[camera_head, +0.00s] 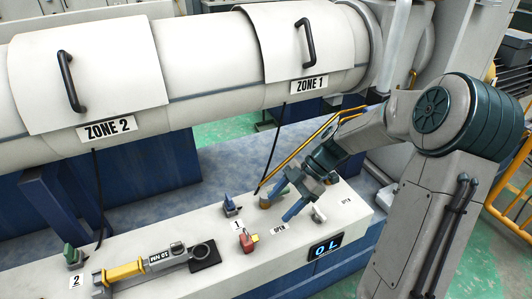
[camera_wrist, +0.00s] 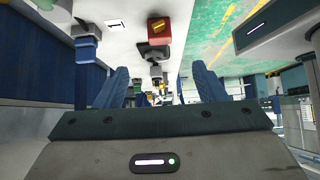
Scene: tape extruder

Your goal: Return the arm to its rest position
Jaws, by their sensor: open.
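My arm reaches in from the right in the head view, with my gripper (camera_head: 280,204) low over the white bench top (camera_head: 345,204). Its two blue fingers point down and to the left and are spread apart. In the wrist view my gripper (camera_wrist: 164,76) shows both blue fingers wide apart with nothing held between them. Behind the gap, a red block (camera_wrist: 159,28) and several small fittings line the bench. The same red block (camera_head: 248,242) stands by the label 1 in the head view, left of my fingers and apart from them.
The big barrel (camera_head: 200,97) with ZONE 1 and ZONE 2 covers runs behind the bench. A small blue fitting (camera_head: 231,206) and a brownish knob (camera_head: 265,201) stand near my gripper. A yellow-handled tool (camera_head: 126,270) lies at left. A display (camera_head: 326,248) is on the bench front.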

